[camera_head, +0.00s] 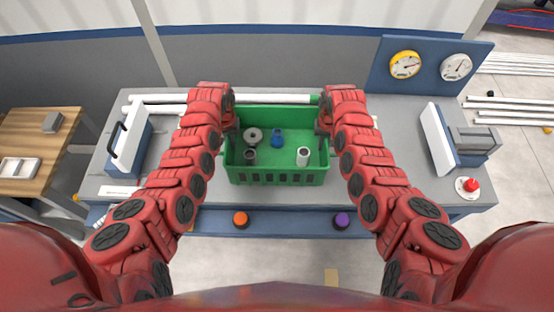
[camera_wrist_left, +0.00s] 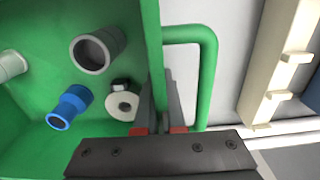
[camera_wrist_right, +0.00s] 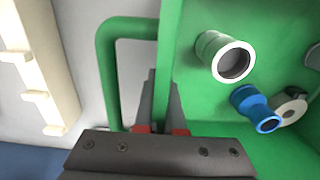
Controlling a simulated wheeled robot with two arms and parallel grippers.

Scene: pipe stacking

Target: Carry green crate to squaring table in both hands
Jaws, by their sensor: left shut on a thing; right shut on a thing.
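The green crate (camera_head: 277,178) is in the middle of the head view, over the grey table (camera_head: 400,180). I cannot tell whether it touches the table top. It holds a blue fitting (camera_head: 277,138), a grey ring-like part (camera_head: 253,136), a dark grey fitting (camera_head: 250,156) and a pale fitting (camera_head: 303,156). My left gripper (camera_head: 233,130) is shut on the crate's left wall, beside a green handle (camera_wrist_left: 207,80) in the left wrist view. My right gripper (camera_head: 322,127) is shut on the right wall, beside the other handle (camera_wrist_right: 108,75) in the right wrist view.
White pipes (camera_head: 270,99) lie behind the crate. A blue panel with two gauges (camera_head: 405,65) stands at the back right. A red button (camera_head: 471,185) is at the right. Orange (camera_head: 240,218) and purple (camera_head: 341,219) knobs sit on the front edge. A wooden table (camera_head: 40,150) is at the left.

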